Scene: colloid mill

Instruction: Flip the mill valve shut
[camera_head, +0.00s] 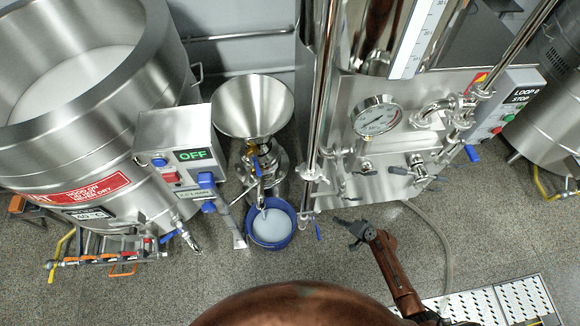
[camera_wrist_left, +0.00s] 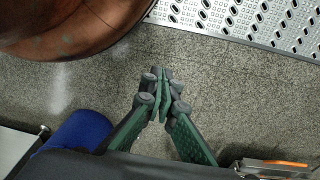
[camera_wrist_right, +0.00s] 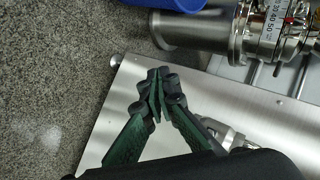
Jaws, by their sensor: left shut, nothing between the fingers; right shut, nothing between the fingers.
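The colloid mill has a steel funnel hopper (camera_head: 253,105) and stands left of centre in the head view. A small blue lever (camera_head: 257,166) shows on its pipework below the funnel; I cannot tell its exact angle. A blue bucket (camera_head: 271,227) with pale liquid stands under the outlet. My right gripper (camera_head: 347,224) is shut and empty, right of the bucket and apart from the mill. In the right wrist view my right gripper (camera_wrist_right: 156,80) is in front of a steel plate (camera_wrist_right: 225,105), below a graduated ring (camera_wrist_right: 274,28). My left gripper (camera_wrist_left: 163,80) is shut and empty.
A control box showing OFF (camera_head: 192,155) stands left of the mill. A large steel tank (camera_head: 90,150) is farther left. A steel panel with a gauge (camera_head: 376,115) stands to the right. A hose (camera_head: 445,245) lies on the floor near a perforated grating (camera_head: 525,298).

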